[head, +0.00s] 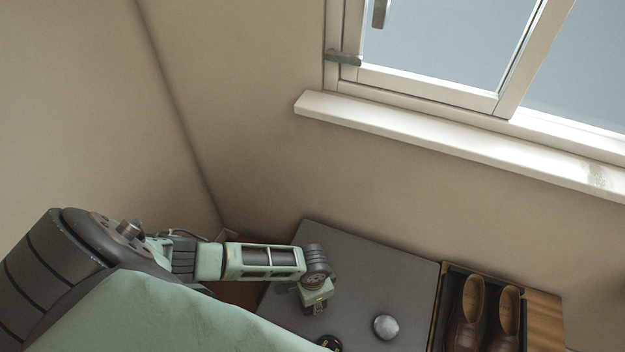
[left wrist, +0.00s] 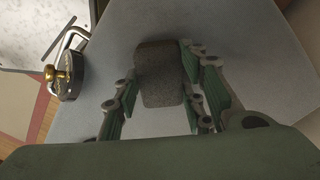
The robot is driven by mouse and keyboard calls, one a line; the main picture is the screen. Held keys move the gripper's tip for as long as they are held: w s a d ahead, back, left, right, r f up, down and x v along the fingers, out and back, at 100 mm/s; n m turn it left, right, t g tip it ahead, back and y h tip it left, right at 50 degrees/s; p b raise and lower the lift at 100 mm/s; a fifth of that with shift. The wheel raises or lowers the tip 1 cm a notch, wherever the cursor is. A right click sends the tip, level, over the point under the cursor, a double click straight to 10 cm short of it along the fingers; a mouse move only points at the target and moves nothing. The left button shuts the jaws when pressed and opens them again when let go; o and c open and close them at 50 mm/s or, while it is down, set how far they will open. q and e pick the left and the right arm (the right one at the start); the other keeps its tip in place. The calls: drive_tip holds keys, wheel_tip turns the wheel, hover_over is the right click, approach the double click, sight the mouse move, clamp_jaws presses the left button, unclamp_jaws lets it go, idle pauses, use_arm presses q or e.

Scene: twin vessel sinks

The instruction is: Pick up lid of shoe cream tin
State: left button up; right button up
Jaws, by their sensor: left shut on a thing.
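My left gripper (head: 317,305) is over the grey mat (head: 370,255), pointing down. In the left wrist view its fingers (left wrist: 162,90) are on either side of a grey-brown block with rounded corners (left wrist: 160,75), and it is shut on this block. I cannot tell what the block is. A round, shiny silver piece (head: 385,327), possibly the tin's lid, lies on the mat to the right of the gripper, apart from it. A dark round thing with a gold part (head: 328,343) shows at the bottom edge, partly cut off. My right gripper is out of view.
A dark tray (head: 437,310) with a pair of brown shoes (head: 468,310) stands right of the mat. A wooden surface (head: 544,310) lies beyond it. The wall and window sill (head: 450,135) are behind. A dark round thing with a gold knob (left wrist: 66,75) shows in the left wrist view.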

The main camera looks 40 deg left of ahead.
use_arm(q)
drive_tip(key=o, duration=0.7)
drive_tip(key=shift+o, duration=0.2)
